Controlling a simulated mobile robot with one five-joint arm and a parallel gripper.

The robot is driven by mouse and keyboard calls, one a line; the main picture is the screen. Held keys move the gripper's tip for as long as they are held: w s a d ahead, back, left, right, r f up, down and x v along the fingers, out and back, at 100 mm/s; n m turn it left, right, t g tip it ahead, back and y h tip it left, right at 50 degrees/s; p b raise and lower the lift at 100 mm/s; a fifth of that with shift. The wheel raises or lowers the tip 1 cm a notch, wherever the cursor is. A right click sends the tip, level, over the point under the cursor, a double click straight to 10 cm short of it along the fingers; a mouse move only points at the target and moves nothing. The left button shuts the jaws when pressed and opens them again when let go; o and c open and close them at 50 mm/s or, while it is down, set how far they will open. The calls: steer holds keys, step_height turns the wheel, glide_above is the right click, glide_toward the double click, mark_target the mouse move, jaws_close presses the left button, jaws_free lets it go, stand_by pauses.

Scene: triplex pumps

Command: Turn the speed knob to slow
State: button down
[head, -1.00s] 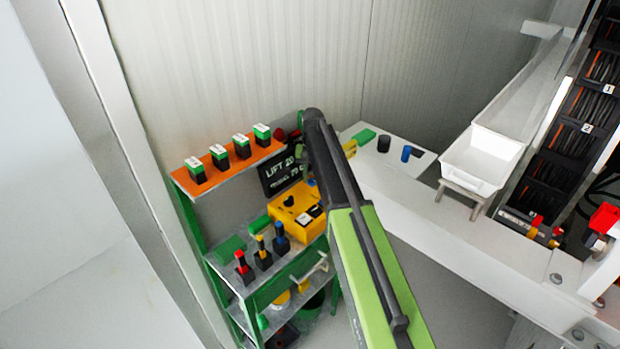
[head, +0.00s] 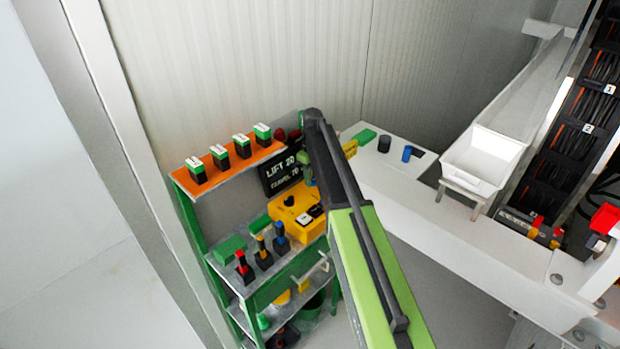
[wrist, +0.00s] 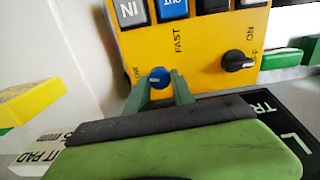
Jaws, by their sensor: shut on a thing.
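The yellow control box (head: 287,207) stands on the green shelf rack in the head view, partly behind my arm. In the wrist view, the box face (wrist: 208,55) fills the upper middle. The blue speed knob (wrist: 158,76) sits there, with FAST printed above right and a partly hidden word ending in OW at its left. My gripper (wrist: 160,88) has its two green fingers on either side of the knob, shut on it. The knob's pointer direction is too small to read. In the head view the knob is hidden.
A black ON/OFF knob (wrist: 238,60) is right of the blue knob, with buttons above. A dark display (head: 282,172) stands behind the box. Several levers (head: 262,252) are in front-left. A white table (head: 400,190) lies to the right.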

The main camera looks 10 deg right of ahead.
steer(key=shift+a+n, duration=0.15)
steer(key=shift+n, duration=1.45)
steer(key=shift+s, duration=0.1)
steer(key=c, duration=1.4)
jaws_free()
steer(key=shift+o, duration=0.2)
steer(key=shift+r+p, duration=0.3)
step_height(320, 180, up, 17)
steer(key=p, duration=1.6)
steer(key=shift+p, duration=0.4)
